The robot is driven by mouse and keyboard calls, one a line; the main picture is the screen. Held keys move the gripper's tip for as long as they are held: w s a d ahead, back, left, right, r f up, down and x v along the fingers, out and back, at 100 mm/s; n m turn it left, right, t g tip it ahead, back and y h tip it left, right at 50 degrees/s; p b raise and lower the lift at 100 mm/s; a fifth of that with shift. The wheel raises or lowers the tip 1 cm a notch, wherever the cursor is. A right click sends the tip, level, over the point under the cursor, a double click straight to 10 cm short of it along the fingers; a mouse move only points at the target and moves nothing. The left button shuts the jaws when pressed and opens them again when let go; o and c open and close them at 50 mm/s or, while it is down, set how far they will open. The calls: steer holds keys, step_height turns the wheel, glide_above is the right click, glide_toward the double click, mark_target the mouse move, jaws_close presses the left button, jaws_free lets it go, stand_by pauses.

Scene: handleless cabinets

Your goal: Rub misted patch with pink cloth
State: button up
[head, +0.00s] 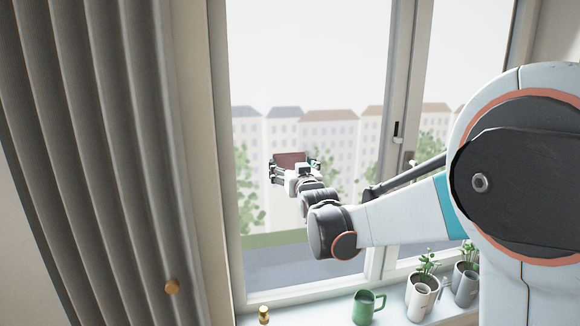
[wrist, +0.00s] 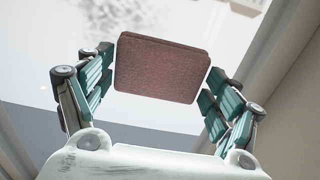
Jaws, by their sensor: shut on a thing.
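My gripper (head: 292,172) is shut on a folded, dull pink-brown cloth (head: 290,159), in front of the left window pane (head: 290,60). In the wrist view the cloth (wrist: 162,67) is a flat rounded rectangle between the teal finger pads of my gripper (wrist: 160,78). I cannot tell whether the cloth touches the glass. No misted patch stands out clearly in the head view, where the whole outside looks pale. A mottled grey area (wrist: 108,14) shows at the top of the wrist view; I cannot tell whether it is mist or foliage outside.
A grey curtain (head: 95,150) hangs at the left. The sill holds a small brass object (head: 264,315), a green mug (head: 365,307) and potted plants (head: 422,297) (head: 466,284). A dark window handle (head: 397,134) is on the frame right of the pane.

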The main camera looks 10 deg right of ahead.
steer(key=shift+s, duration=0.2)
steer(key=shift+s, duration=1.55)
steer(key=shift+w, duration=0.1)
